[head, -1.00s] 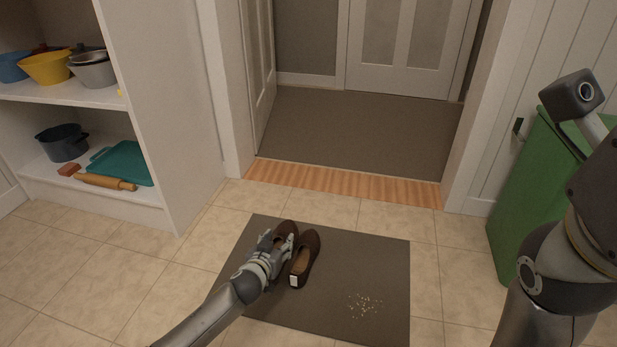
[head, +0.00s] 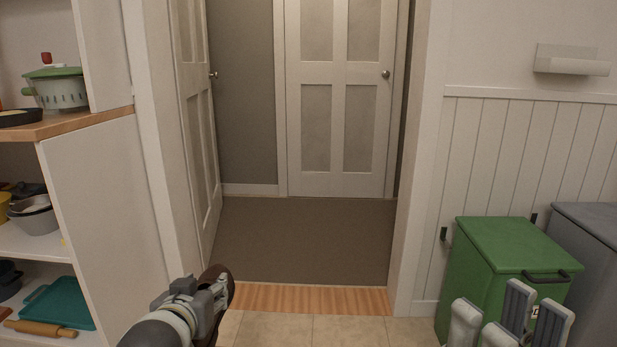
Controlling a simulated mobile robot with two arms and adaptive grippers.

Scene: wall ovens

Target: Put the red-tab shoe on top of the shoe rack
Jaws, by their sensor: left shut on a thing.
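A dark brown shoe (head: 217,276) is in my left gripper (head: 212,292), low in the head view left of centre. The gripper is shut on it and hides most of it. No tab shows on the part I see, so I cannot tell its colour. My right gripper (head: 508,318) is at the bottom right, in front of the green bin. Its fingers point up and stand apart, with nothing seen between them. No shoe rack is in view.
An open doorway with a dark carpet (head: 305,235) lies ahead, behind a wooden threshold (head: 310,298). A shelf unit (head: 105,215) with pots stands at the left. A green bin (head: 475,275) and a grey bin (head: 590,260) stand at the right. The doorway floor is clear.

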